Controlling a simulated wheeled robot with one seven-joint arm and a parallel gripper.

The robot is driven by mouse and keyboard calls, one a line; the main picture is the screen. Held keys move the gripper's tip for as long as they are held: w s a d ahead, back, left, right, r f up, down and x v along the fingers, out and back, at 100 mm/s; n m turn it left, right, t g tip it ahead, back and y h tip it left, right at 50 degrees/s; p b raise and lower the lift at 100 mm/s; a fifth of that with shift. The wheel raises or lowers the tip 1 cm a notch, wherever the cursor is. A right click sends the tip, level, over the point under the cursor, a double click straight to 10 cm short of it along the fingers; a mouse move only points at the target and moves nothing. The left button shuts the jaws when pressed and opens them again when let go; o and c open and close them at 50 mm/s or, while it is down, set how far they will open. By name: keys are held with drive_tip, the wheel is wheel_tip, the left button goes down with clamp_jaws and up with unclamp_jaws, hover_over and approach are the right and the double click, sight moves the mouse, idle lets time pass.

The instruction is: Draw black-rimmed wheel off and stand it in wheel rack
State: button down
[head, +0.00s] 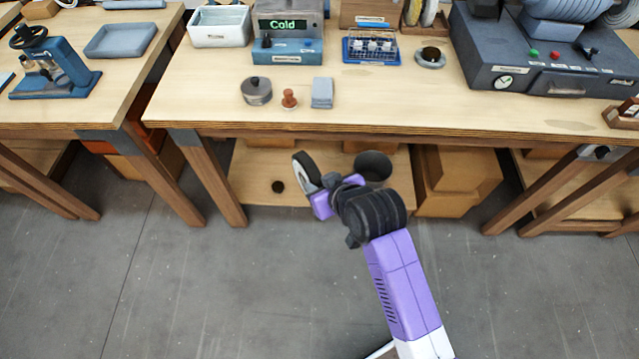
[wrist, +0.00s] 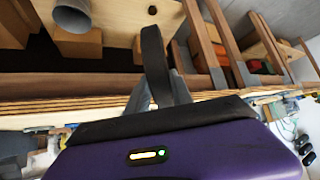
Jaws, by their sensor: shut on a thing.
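My gripper (head: 322,196) is shut on the black-rimmed wheel (head: 305,171), which has a pale grey face and a dark edge. The wheel is tilted and held in front of the middle bench, over the lower shelf in the head view. In the wrist view the wheel shows nearly edge-on as a dark band (wrist: 154,55). A wooden rack (head: 412,31) with pale round wheels stands at the back of the bench, cut by the top edge. A dark blue-grey machine (head: 525,75) with round blue parts stands to its right.
The bench front edge (head: 330,131) lies beyond my gripper. On the bench stand a grey lidded pot (head: 256,91), a wooden stamp (head: 289,98), a grey block (head: 322,93) and a blue wire tray (head: 372,49). The bench's middle front is clear. A dark bucket (head: 373,168) stands below.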

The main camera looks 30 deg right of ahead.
wheel_tip(320, 180, up, 4)
drive_tip(key=p, duration=0.3)
drive_tip(key=shift+r, duration=0.1)
